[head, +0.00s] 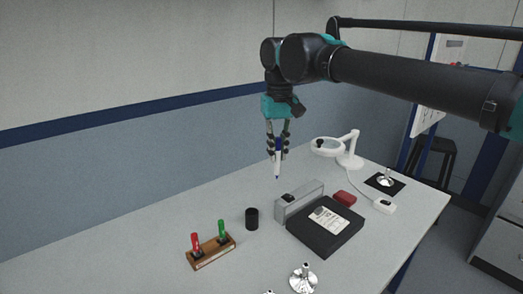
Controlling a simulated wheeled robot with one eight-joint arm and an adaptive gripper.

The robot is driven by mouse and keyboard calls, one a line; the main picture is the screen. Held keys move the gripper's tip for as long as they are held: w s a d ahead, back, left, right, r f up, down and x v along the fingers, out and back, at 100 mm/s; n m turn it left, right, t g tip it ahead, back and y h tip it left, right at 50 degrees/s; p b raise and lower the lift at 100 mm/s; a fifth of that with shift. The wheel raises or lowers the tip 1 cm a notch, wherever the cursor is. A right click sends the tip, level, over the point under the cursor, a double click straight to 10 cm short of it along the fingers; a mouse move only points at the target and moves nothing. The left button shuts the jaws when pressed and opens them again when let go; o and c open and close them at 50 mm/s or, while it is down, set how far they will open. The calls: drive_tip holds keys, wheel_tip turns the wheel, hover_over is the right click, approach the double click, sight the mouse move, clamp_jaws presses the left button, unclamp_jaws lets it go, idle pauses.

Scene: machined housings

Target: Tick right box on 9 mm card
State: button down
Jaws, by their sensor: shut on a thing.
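My gripper (277,152) is shut on a white and blue pen (278,169). It holds the pen nearly upright, tip down, in the air above the back of the table. A white card (328,220) with dark print lies on a flat black block (318,243), in front of and to the right of the pen in the picture. The print is too small to read, so I cannot make out its boxes or a 9 mm marking.
A grey block (300,200) stands behind the black block, with a black cup (252,218) left of it. A wooden rack (211,252) holds red and green handles. A red case (345,198), white lamp (350,160) and shiny metal parts (302,279) also stand on the table.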

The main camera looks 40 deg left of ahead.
drive_tip(key=w+d+f, duration=0.3)
drive_tip(key=w+d, duration=0.1)
drive_tip(key=d, duration=0.4)
drive_tip(key=w+d+f, duration=0.3)
drive_tip(key=d+f, duration=0.1)
drive_tip(key=d, duration=0.4)
wheel_tip(320, 180, down, 6)
drive_tip(key=shift+w+f, duration=0.1)
drive_tip(key=shift+f, duration=0.5)
idle(1.6)
wheel_tip(320, 180, up, 7)
idle(0.9)
idle(0.6)
